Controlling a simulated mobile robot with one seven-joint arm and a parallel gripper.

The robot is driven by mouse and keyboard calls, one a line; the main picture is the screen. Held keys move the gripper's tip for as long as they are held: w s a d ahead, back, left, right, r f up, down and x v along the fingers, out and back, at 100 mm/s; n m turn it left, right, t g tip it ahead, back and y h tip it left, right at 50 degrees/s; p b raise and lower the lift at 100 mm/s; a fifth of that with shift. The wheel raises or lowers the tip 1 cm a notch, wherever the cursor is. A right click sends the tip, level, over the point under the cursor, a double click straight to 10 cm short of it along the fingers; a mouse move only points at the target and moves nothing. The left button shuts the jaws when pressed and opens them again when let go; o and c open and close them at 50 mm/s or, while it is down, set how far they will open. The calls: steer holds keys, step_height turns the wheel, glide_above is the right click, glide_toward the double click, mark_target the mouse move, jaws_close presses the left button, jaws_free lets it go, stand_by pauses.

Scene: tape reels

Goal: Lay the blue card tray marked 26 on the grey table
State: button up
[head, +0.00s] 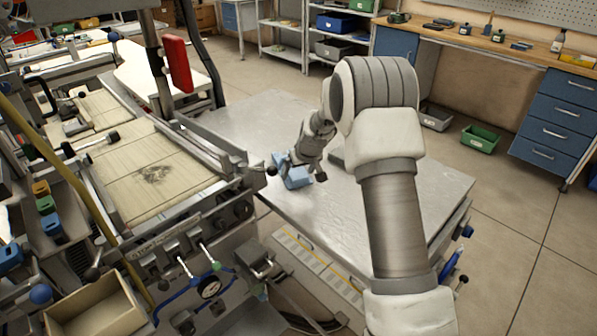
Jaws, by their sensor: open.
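The grey table (421,208) has a flat metallic top and fills the middle of the head view. A small light-blue object, which looks like the blue card tray (294,178), is at the table's left part, directly at my gripper. No number can be read on it. My gripper (296,169) points down over it with the jaws open, and the fingers partly hide the blue object. I cannot tell whether the fingers touch it, or whether it lies flat on the top.
A machine with a wooden bed (150,170) and levers stands close along the table's left edge. The table's right part is bare. A green bin (480,138) stands on the floor beyond.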

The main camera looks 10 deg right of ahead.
steer(key=s+a+f+v, duration=0.1)
steer(key=s+v, duration=0.1)
steer(key=v, duration=0.9)
steer(key=s+a+v, duration=0.1)
steer(key=v, duration=1.1)
steer(key=s+r+m, duration=0.1)
steer(key=s+r, duration=0.1)
steer(key=s, duration=1.2)
steer(key=s+r+m+h, duration=0.1)
steer(key=s+r, duration=0.2)
steer(key=s, duration=1.2)
steer(key=shift+s+p, duration=0.2)
steer(key=shift+p, duration=0.1)
step_height(320, 180, up, 5)
steer(key=p, duration=0.4)
steer(key=shift+f+p, duration=0.15)
steer(key=shift+p, duration=0.25)
